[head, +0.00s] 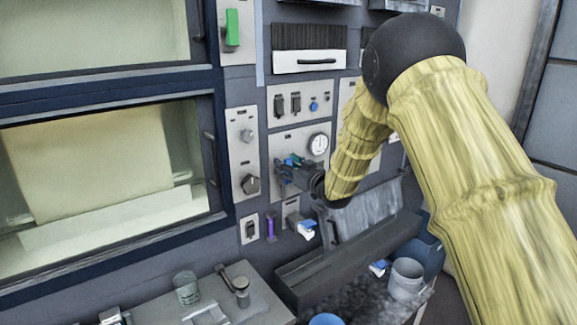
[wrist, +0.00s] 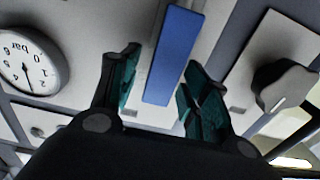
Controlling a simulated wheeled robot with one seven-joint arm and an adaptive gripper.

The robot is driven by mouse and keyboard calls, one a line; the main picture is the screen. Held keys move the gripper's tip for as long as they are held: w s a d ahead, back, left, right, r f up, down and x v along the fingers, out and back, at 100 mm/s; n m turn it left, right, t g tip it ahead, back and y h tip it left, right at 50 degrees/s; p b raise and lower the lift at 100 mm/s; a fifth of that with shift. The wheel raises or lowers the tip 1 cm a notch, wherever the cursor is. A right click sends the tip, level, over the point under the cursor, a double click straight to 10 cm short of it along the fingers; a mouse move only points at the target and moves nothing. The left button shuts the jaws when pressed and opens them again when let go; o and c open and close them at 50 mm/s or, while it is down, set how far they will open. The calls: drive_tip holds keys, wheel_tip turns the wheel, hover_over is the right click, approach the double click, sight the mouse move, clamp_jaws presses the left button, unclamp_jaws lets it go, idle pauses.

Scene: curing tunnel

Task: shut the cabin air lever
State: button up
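A flat blue lever handle (wrist: 174,52) on a pale panel lies in the gap between my fingers in the wrist view. No label is readable on it, so I cannot confirm its name. My gripper (head: 288,170) is at the control panel, below and left of the round gauge (head: 318,144). Its fingers are spread, with teal pads on either side of the blue handle and visible space between. I cannot tell whether either pad touches it. In the head view my gripper mostly hides the lever.
In the wrist view, the gauge (wrist: 30,62) is left and a dark knob (wrist: 283,86) right. In the head view, a black knob (head: 250,185), a purple handle (head: 271,227) and a green handle (head: 232,27) are nearby. A grey ledge (head: 345,255) juts out below my gripper.

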clamp_jaws()
drive_tip(key=shift+w+d, duration=0.1)
drive_tip(key=shift+d, duration=0.05)
drive_tip(key=w+d+f+m+b, duration=0.1)
drive_tip(key=d+f+m+b, duration=0.1)
drive_tip(key=m, duration=0.7)
drive_tip(key=w+d+f+m+b, duration=0.2)
drive_tip(key=m+b, duration=0.3)
drive_tip(key=m, duration=0.4)
drive_tip(key=shift+f, duration=0.65)
drive_tip(key=shift+o, duration=0.2)
unclamp_jaws()
